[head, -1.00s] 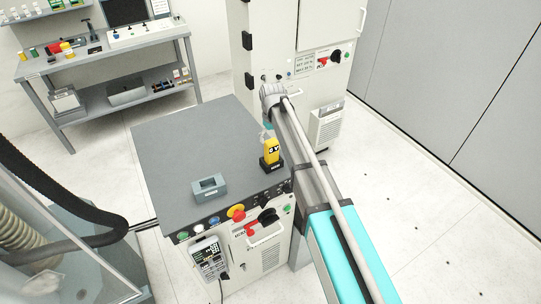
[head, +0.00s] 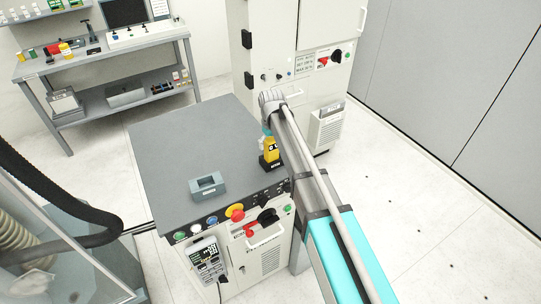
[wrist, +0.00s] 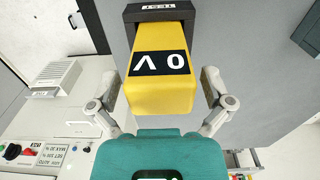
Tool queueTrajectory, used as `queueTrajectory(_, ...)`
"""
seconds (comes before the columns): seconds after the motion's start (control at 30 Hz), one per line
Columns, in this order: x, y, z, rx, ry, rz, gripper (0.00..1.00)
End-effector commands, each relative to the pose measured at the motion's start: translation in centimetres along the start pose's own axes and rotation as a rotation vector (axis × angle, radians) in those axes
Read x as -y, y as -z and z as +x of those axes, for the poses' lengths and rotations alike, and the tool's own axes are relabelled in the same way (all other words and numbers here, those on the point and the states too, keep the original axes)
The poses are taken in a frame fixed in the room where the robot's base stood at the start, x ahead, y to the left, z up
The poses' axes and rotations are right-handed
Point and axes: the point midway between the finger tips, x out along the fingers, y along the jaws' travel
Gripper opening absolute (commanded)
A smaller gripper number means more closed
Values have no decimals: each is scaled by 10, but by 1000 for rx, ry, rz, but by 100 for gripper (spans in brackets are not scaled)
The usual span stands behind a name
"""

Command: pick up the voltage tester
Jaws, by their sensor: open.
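The voltage tester is yellow with a black-and-white label and stands upright in a small dark holder on the grey cabinet top. It shows in the head view (head: 271,148), partly hidden by my arm, and fills the upper middle of the wrist view (wrist: 160,85). Its dark holder (wrist: 158,12) carries a label at the top of the wrist view. My gripper (wrist: 160,95) is open, with one finger on each side of the yellow body. I see no clear contact between the fingers and the tester.
A grey block-like holder (head: 207,186) sits on the cabinet top (head: 185,130) to the left. A tall control cabinet (head: 280,90) stands behind. The left part of the top is clear.

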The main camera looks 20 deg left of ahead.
Motion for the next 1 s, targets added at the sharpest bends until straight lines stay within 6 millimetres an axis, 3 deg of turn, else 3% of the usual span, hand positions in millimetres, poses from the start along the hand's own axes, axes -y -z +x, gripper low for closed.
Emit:
queueTrajectory(0.17, 0, 0, 10, 0, 0, 0, 100)
queueTrajectory(0.8, 0, 0, 10, 0, 0, 0, 100)
queueTrajectory(1.0, 0, 0, 10, 0, 0, 0, 65)
